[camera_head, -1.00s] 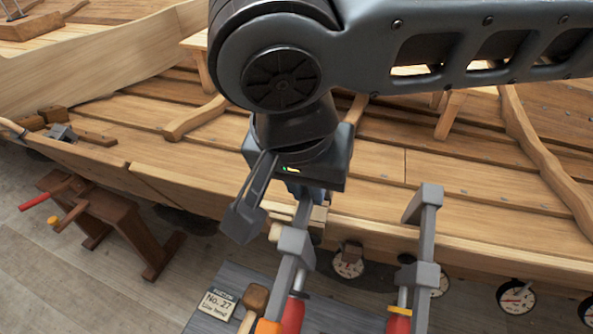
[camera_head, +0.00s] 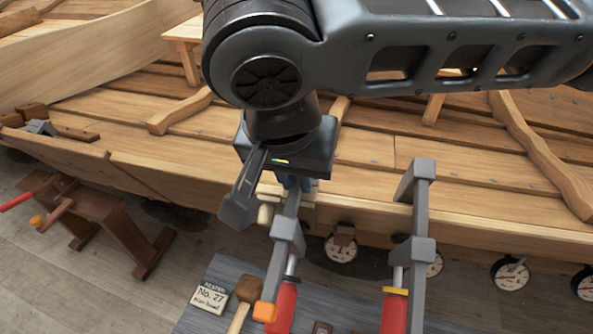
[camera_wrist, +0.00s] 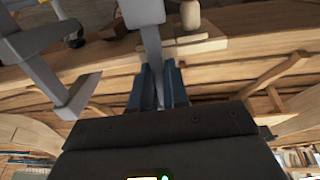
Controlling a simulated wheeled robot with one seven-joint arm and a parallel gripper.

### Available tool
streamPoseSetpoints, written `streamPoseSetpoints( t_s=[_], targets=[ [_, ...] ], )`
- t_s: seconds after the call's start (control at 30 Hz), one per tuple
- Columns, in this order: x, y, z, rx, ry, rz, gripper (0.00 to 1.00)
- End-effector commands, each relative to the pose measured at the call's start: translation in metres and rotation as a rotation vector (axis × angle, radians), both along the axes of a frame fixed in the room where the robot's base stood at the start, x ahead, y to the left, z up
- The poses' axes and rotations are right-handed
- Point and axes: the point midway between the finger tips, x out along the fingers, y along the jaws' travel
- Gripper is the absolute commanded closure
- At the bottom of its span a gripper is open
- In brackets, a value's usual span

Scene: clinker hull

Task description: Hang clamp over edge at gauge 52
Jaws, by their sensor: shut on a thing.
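My gripper (camera_head: 296,186) is shut on a grey bar clamp (camera_head: 287,230), held roughly upright at the boat's near edge (camera_head: 375,212). The clamp has a red handle and an orange end below. In the wrist view its bar (camera_wrist: 152,45) runs between my blue fingers (camera_wrist: 160,88). My gripper hides its top, so I cannot tell whether it touches the edge. Dial gauges, including one near the held clamp (camera_head: 341,247) and one further right (camera_head: 510,274), sit below the edge. Their numbers are unreadable.
A second grey clamp (camera_head: 423,200) with a yellow collar and red handle stands at the edge, right of mine. A grey bench top (camera_head: 235,278) below carries a mallet (camera_head: 246,292) and a sign (camera_head: 209,297). A brown trestle (camera_head: 100,215) stands left.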

Motion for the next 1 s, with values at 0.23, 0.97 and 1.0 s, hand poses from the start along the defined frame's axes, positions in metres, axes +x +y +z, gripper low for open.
streamPoseSetpoints(
  t_s=[0.23,0.97,1.0],
  targets=[
    [-0.0010,0.0007,0.0001,0.002,0.003,0.002,1.00],
    [0.0014,-0.0002,-0.0074,0.001,0.003,0.001,1.00],
    [0.0015,-0.0004,-0.0075,0.001,0.003,0.001,1.00]
  ],
)
